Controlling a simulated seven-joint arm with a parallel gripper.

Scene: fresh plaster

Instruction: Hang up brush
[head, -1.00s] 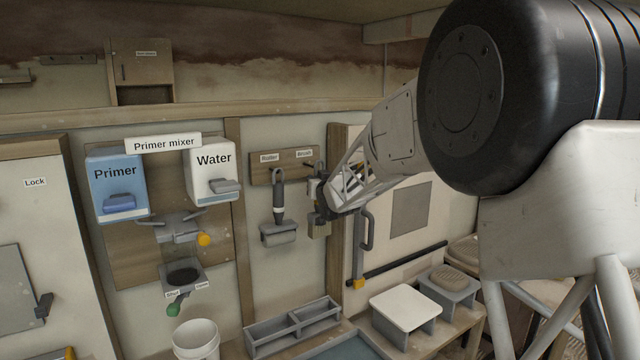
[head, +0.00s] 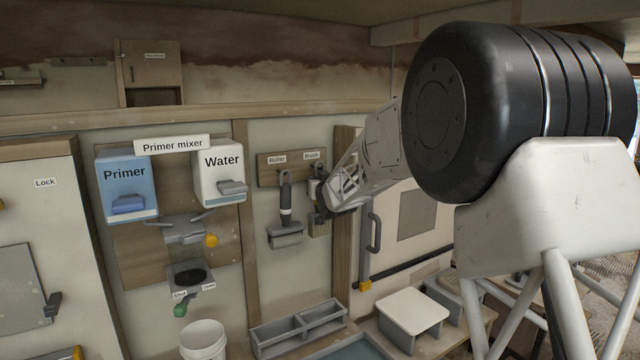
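The wooden rack board (head: 266,170) on the wall carries labels for Roller and Brush. The roller (head: 285,215) hangs under its label. The brush (head: 319,226) is upright below the Brush label, with its lower block showing; its upper part is largely hidden by my gripper. My gripper (head: 322,200) is at the brush's handle, at the right end of the board. The fingers are small and partly hidden by the arm, so whether they are closed on the handle, and whether the brush rests on its hook, cannot be told.
A primer mixer with a Primer tank (head: 127,186) and a Water tank (head: 219,174) is on the wall at left. A white bucket (head: 203,340) and a grey divided tray (head: 298,328) stand below. A door with a dark handle (head: 374,232) is right of the gripper.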

